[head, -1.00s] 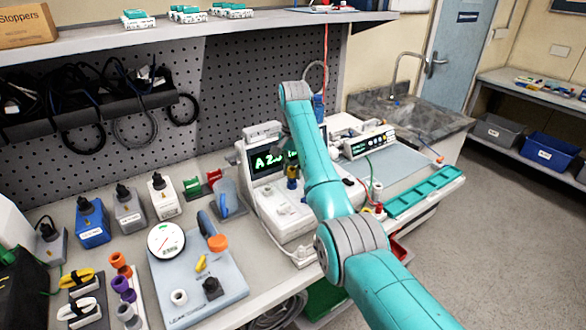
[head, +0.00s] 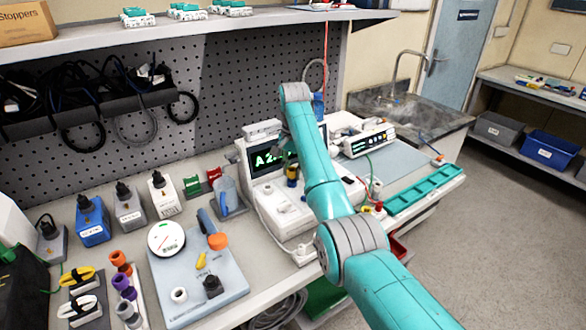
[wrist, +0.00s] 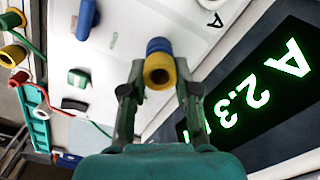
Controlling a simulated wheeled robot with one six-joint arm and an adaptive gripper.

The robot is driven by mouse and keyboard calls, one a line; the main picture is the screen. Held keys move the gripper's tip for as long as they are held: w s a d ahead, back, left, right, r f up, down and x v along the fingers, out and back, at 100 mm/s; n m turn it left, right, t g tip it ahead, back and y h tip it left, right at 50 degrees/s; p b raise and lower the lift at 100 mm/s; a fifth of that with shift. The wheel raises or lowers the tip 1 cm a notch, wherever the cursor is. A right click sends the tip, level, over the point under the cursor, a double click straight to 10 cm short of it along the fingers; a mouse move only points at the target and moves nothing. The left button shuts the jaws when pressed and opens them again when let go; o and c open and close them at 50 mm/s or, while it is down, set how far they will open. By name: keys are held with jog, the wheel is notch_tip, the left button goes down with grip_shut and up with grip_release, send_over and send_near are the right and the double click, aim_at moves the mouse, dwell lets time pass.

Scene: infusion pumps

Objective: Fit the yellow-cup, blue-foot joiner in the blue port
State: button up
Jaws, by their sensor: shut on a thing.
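The joiner (wrist: 159,68) has a yellow cup facing the wrist camera and a blue foot pointing away, toward the white pump deck. My gripper (wrist: 159,72) is shut on the joiner's yellow cup, one finger on each side. In the head view the joiner (head: 292,172) stands about upright over the white pump (head: 290,212), yellow above and blue below. My gripper is largely hidden there by my arm. No separate blue port shows clearly below the joiner; I cannot tell whether the foot touches or sits in one.
The pump's lit screen (wrist: 250,88) reads "A 2.3" beside my right finger. A blue part (wrist: 87,20) and a green part (wrist: 78,78) stand on the deck to the left. A teal tray (head: 425,190) and another pump (head: 368,142) lie right of my arm.

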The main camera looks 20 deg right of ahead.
jog(key=shift+f, duration=0.1)
jog(key=o, duration=1.5)
jog(key=shift+c, duration=0.2)
